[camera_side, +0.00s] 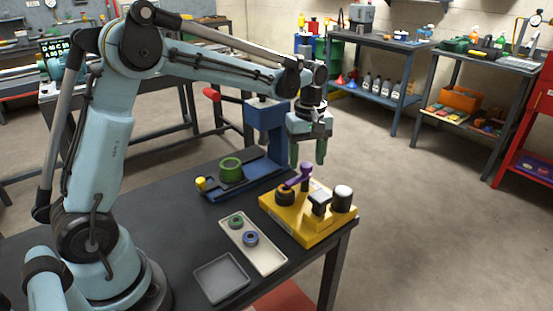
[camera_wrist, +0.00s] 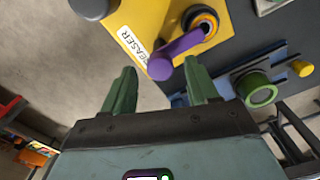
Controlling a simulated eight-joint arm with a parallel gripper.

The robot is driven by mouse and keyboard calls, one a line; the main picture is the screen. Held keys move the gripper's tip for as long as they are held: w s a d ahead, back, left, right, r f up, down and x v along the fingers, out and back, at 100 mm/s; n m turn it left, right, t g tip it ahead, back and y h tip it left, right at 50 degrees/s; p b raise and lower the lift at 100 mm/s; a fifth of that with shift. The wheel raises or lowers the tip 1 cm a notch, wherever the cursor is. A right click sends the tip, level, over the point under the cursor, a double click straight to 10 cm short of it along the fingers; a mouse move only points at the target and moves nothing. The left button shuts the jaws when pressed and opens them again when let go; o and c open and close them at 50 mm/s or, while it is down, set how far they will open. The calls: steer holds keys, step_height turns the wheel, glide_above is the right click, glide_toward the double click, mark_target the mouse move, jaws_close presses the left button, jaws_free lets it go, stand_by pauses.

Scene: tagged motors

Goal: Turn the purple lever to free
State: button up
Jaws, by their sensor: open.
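The purple lever (camera_side: 298,179) sits on a dark round hub at the back left of a yellow base block (camera_side: 311,231) on the dark table. In the wrist view the lever (camera_wrist: 184,44) runs from an orange-and-black hub (camera_wrist: 203,20) to a rounded knob end, beside a white label reading "EASER", its start cut off or hidden. My gripper (camera_side: 307,160) hangs with its green fingers pointing down, just above and beside the lever. In the wrist view my gripper (camera_wrist: 160,82) is open and empty, and the lever's knob shows beyond the fingertips. Contact is not visible.
A blue press (camera_side: 268,125) with a green ring (camera_side: 231,168) stands behind and left of the block. Two more posts (camera_side: 342,197) rise from the block. A beige tray (camera_side: 266,260) with two small rings and an empty grey tray (camera_side: 221,278) lie in front.

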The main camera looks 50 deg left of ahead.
steer(key=shift+f, duration=0.45)
steer(key=c, duration=1)
steer(key=shift+c, duration=0.2)
